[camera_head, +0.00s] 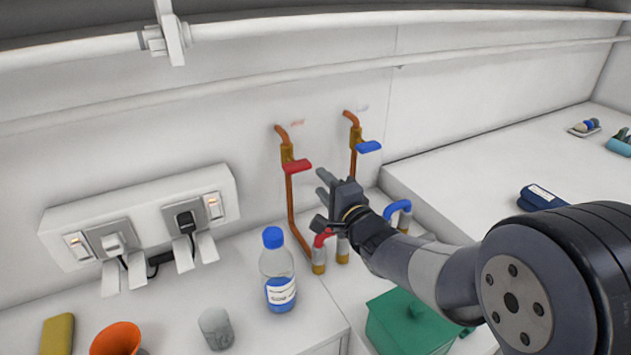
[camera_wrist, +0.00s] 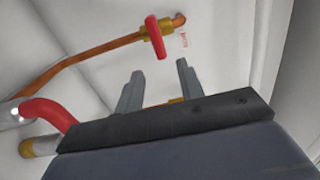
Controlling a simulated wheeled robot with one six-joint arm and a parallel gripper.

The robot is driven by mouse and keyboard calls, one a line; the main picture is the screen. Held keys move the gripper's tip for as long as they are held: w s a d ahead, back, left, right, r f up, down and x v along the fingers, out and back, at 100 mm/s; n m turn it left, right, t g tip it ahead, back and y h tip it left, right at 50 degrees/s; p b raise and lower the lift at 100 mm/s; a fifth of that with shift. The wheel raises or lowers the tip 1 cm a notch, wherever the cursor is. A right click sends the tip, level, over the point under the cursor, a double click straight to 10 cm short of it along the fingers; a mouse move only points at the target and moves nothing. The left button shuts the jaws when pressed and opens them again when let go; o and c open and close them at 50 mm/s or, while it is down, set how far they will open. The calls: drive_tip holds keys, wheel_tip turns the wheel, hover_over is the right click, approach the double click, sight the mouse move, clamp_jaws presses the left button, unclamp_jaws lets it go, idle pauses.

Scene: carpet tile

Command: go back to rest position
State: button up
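My gripper (camera_head: 324,187) is in front of the wall pipes, with its fingers pointing toward the wall. In the wrist view its two fingers (camera_wrist: 161,84) stand apart with nothing between them. The red-handled valve (camera_head: 297,166) on a copper pipe is just left of and above the fingers; in the wrist view its red lever (camera_wrist: 156,37) shows beyond the fingertips, apart from them. The blue-handled valve (camera_head: 369,147) is to the right of and above the gripper. My forearm reaches in from the lower right.
A blue-capped bottle (camera_head: 278,275), a grey cup (camera_head: 215,328) and an orange funnel (camera_head: 116,339) stand on the left counter. A green box (camera_head: 408,325) is below my arm. Sockets with plugs (camera_head: 145,222) are on the left wall. A dark blue object (camera_head: 541,197) lies on the right counter.

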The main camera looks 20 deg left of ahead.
sight(308, 168)
drive_tip(key=shift+v, duration=0.8)
drive_tip(key=p+x, duration=0.3)
drive_tip(key=x, duration=0.8)
drive_tip(key=shift+s+d, duration=0.1)
